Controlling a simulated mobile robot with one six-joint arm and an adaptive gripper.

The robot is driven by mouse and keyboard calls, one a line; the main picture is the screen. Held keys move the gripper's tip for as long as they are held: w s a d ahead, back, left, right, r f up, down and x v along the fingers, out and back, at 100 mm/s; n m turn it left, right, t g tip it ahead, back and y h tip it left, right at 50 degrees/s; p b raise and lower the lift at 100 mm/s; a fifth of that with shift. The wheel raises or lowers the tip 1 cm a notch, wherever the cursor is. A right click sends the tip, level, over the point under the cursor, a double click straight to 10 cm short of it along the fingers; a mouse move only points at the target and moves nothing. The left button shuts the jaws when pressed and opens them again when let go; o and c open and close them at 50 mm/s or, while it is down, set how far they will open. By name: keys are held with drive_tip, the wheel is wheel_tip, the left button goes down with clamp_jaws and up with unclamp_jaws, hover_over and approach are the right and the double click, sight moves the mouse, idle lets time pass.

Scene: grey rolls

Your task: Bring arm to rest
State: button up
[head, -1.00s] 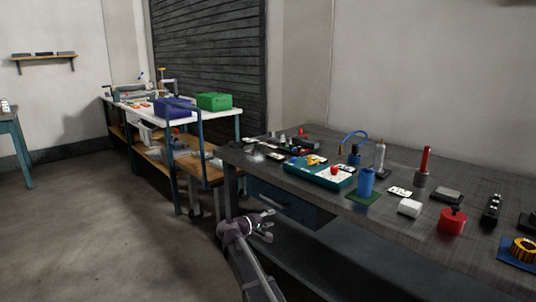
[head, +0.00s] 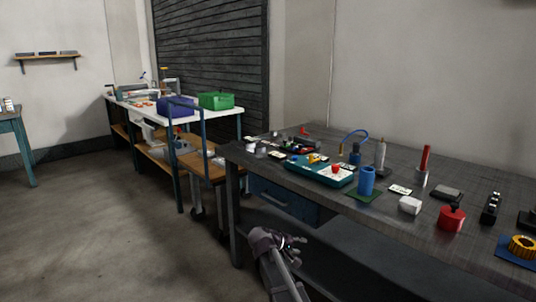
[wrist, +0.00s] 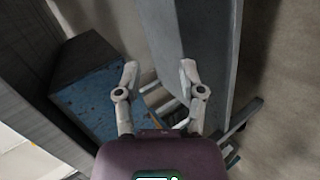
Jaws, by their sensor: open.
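My gripper (head: 294,242) is low in the head view, in front of the dark workbench (head: 455,173) and below its top. The wrist view also shows my gripper (wrist: 159,75), with its two fingers apart and nothing between them. A blue drawer front (wrist: 95,105) lies behind the left finger in that view, and a grey bench leg or panel is behind the right finger. I cannot tell the exact gap between the fingers and the bench.
The bench holds a teal tray (head: 312,175), a blue cylinder (head: 366,181), a red pot (head: 451,217) and several small items. A white-topped table (head: 140,104) with purple (head: 176,106) and green (head: 216,100) bins stands at the back. The floor (head: 110,225) at left is clear.

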drive_tip(key=s+d+f+m+g+y, duration=0.2)
drive_tip(key=s+f+y, duration=0.1)
drive_tip(key=s, duration=0.5)
drive_tip(key=s+d+f+m+g+y, duration=0.2)
drive_tip(key=s+f+y, duration=0.1)
drive_tip(key=s, duration=0.6)
drive_tip(key=s+d+f+m+g+y, duration=0.15)
drive_tip(key=s+y, duration=0.25)
drive_tip(key=s, duration=0.4)
wheel_tip(320, 180, up, 36)
drive_tip(key=p, duration=3.7)
drive_tip(key=shift+d+g, duration=0.3)
drive_tip(key=shift+g, duration=0.15)
